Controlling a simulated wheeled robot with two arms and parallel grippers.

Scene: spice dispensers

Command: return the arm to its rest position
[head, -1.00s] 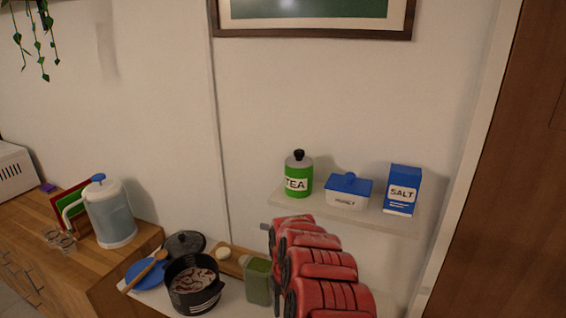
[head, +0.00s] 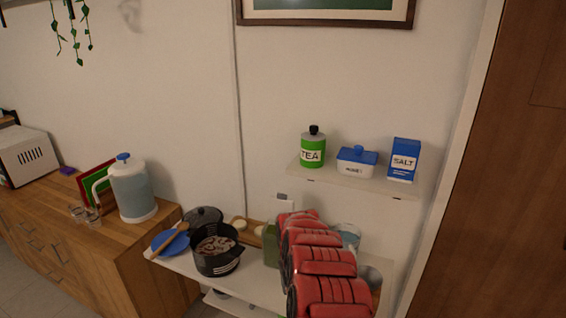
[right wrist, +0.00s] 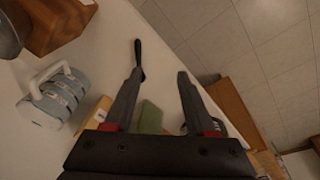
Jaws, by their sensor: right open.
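My right arm (head: 322,262), red and segmented, reaches over the right part of the white counter in the head view, below the wall shelf. Its gripper is hidden there. In the right wrist view my right gripper (right wrist: 160,76) is open, its two dark fingers apart with nothing held between the tips. A thin black item (right wrist: 138,55) lies by the left fingertip; I cannot tell whether they touch. A green block-like thing (right wrist: 150,118) shows lower down between the fingers. My left gripper is not in view.
On the counter are a black pot (head: 216,260), a blue plate (head: 172,243) and a green container (head: 271,245). A water jug (head: 133,190) stands at left.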

